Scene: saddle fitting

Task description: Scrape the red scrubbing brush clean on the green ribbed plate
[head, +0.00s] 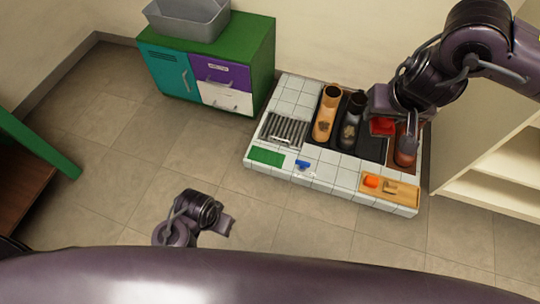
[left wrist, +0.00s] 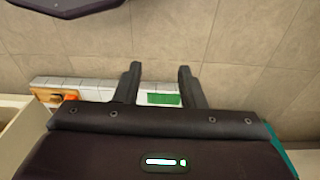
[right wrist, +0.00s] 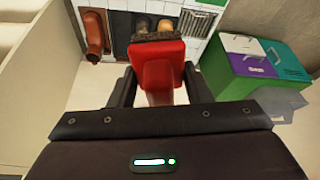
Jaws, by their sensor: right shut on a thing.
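The red scrubbing brush (head: 382,127) is in my right gripper (head: 384,112), above the right part of the white tiled platform. In the right wrist view the brush (right wrist: 162,72) sits between the closed fingers of the gripper (right wrist: 158,88), its dark bristles at the far end. A green plate (head: 266,157) lies flat at the platform's front left corner; its ribs are too small to make out. It also shows in the left wrist view (left wrist: 163,99). My left gripper (head: 228,226) is open and empty, away from the platform; its fingers show apart in the left wrist view (left wrist: 160,78).
Behind the green plate is a grey slatted grate (head: 285,130). A tan boot (head: 326,113), a dark boot (head: 352,122) and a red-brown boot (head: 405,153) stand on the platform. A blue item (head: 303,165) and a wooden tray (head: 402,197) are along its front. A shelf (head: 480,150) stands right.

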